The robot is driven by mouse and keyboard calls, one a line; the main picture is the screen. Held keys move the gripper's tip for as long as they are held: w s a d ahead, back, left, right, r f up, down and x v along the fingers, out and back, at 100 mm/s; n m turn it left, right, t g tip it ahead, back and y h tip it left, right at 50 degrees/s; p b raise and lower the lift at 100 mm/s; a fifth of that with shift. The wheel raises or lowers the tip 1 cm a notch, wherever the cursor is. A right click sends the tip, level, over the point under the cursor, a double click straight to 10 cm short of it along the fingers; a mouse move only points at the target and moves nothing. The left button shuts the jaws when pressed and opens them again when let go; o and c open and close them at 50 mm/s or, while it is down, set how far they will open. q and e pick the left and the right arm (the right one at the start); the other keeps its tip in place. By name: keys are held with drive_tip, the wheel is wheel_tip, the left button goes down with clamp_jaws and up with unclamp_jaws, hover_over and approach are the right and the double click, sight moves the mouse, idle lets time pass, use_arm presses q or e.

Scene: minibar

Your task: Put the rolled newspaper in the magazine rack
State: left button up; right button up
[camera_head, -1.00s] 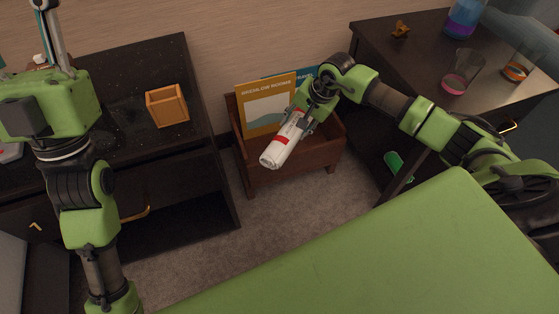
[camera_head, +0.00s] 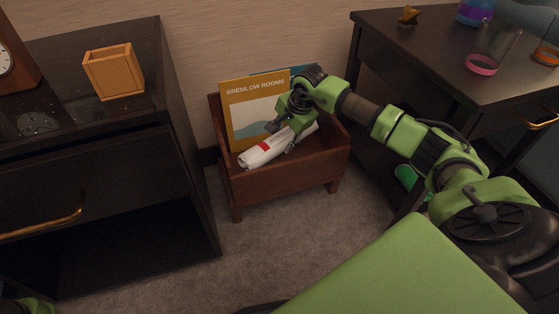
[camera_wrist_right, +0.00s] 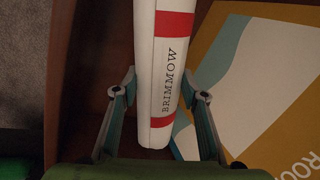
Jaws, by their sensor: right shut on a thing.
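The rolled newspaper (camera_head: 262,152) is white with red bands and lies slanted within the opening of the brown wooden magazine rack (camera_head: 285,187), in front of the upright magazines. I cannot tell whether it touches the rack's floor. My right gripper (camera_head: 287,130) is at the rack and shut on the newspaper.
A yellow "Bremlow Rooms" magazine (camera_head: 250,108) stands in the rack with a blue one (camera_head: 298,71) behind it. A dark cabinet (camera_head: 90,180) with an orange box (camera_head: 114,72) stands left. A dark table (camera_head: 435,45) with glasses stands right. Carpet (camera_head: 290,240) in front is clear.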

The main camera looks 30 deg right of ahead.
wheel_tip(320, 180, down, 7)
drive_tip(key=b, duration=0.4)
drive_tip(key=shift+f, duration=0.15)
drive_tip(key=shift+r, duration=0.2)
drive_tip(key=shift+f, duration=0.15)
drive_tip(key=o, duration=1.1)
drive_tip(key=shift+o, duration=0.4)
